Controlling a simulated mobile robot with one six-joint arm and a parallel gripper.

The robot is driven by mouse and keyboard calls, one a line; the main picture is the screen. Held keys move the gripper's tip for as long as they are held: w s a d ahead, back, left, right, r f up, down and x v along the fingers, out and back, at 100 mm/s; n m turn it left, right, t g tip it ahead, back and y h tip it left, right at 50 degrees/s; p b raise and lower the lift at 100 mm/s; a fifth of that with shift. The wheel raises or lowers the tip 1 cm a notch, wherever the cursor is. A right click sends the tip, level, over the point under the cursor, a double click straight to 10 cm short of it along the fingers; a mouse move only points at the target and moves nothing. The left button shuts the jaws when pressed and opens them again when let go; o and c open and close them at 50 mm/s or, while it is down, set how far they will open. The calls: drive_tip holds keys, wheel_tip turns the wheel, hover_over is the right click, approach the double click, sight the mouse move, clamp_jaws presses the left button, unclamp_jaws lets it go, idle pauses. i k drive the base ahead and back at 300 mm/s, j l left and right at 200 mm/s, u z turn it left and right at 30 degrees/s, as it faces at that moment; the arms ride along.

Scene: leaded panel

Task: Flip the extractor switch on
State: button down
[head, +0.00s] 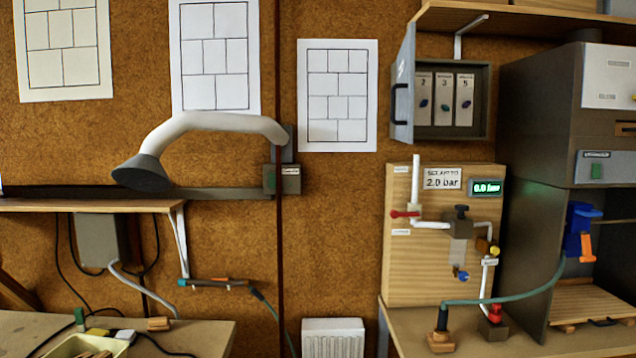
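A white extractor arm (215,122) with a dark grey cone hood (142,173) is fixed to the brown wall board, left of centre. Below its wall mount is a small dark grey switch box (291,183) with a white label and a green part (269,178) at its left side. The label is too small to read and I cannot tell the switch's position. A second labelled plate with a green switch (596,171) is on the grey cabinet at the right; its label is also unreadable. My gripper is not in view.
A shelf (90,206) runs left of the switch box, above a cluttered bench (205,338). A wooden valve panel (400,270) with red, yellow and blue handles stands right of centre. An open wall cabinet (481,130) holds numbered slots. A white ribbed unit (333,338) is low in the centre.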

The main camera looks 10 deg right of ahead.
sight(595, 172)
drive_tip(key=i+j+z, duration=0.15)
drive_tip(key=z, duration=0.25)
drive_tip(key=i+j+z, duration=0.25)
drive_tip(key=z, duration=0.2)
drive_tip(key=i, duration=0.05)
